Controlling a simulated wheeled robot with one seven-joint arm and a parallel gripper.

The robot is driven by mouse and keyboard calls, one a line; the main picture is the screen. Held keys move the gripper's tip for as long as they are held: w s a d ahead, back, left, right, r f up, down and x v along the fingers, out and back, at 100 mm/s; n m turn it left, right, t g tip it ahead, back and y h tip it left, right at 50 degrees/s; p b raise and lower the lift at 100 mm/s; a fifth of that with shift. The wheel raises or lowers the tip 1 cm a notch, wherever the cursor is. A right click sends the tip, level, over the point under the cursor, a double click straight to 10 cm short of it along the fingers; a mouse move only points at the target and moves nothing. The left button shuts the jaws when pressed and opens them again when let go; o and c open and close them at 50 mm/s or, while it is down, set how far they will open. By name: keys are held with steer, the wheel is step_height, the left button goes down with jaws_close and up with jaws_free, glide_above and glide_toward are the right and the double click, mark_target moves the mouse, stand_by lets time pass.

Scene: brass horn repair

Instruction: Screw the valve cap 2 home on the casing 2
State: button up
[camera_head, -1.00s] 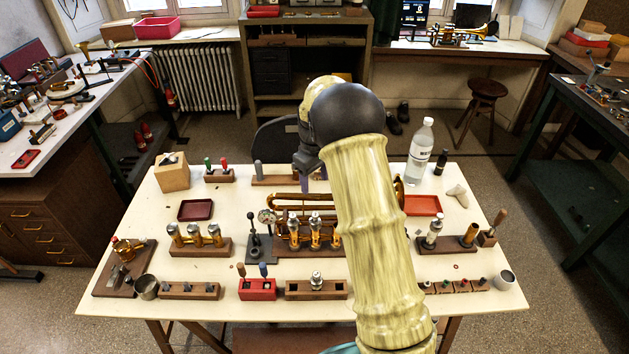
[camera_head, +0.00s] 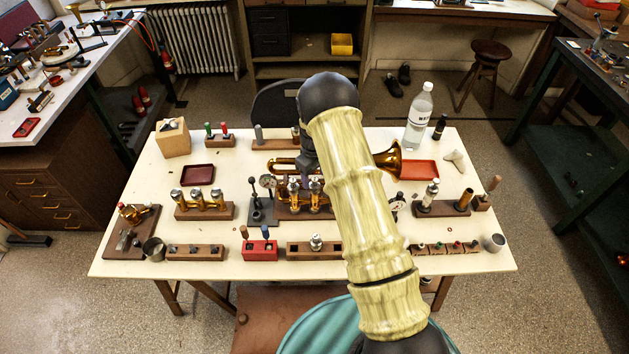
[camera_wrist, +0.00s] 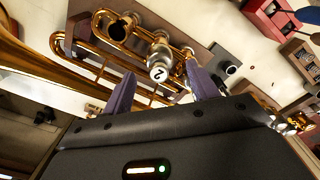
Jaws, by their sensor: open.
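The cap marked 2 (camera_wrist: 158,73) sits on top of a silver-and-brass valve casing (camera_wrist: 160,50) of the horn in the wrist view. Whether it is fully seated I cannot tell. My gripper (camera_wrist: 161,88) is open, with its two purple fingers spread on either side of the cap in the picture and no visible contact. Another casing (camera_wrist: 118,28) with a dark round end stands beside it. In the head view the brass horn (camera_head: 389,160) lies at the middle of the table, with two valves (camera_head: 304,190) showing. My arm hides part of the horn and the fingertips there.
The horn's brass tubing (camera_wrist: 75,62) runs close to my fingers. A wooden rack with several valves (camera_head: 204,212) stands left of the horn. A red block (camera_head: 259,250) and small wooden racks line the front.

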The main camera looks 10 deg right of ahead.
mark_target(314, 187)
steer(key=shift+d+f+p, duration=0.1)
steer(key=shift+f+p, duration=0.35)
steer(key=shift+f, duration=1.75)
steer(key=shift+c, duration=0.5)
steer(key=c, duration=0.9)
steer(key=shift+c, duration=0.2)
steer(key=shift+r+t+y+b, duration=0.1)
steer(key=shift+t+y+b, duration=0.25)
steer(key=shift+t+y, duration=0.05)
steer(key=shift+b, duration=0.45)
steer(key=o, duration=1)
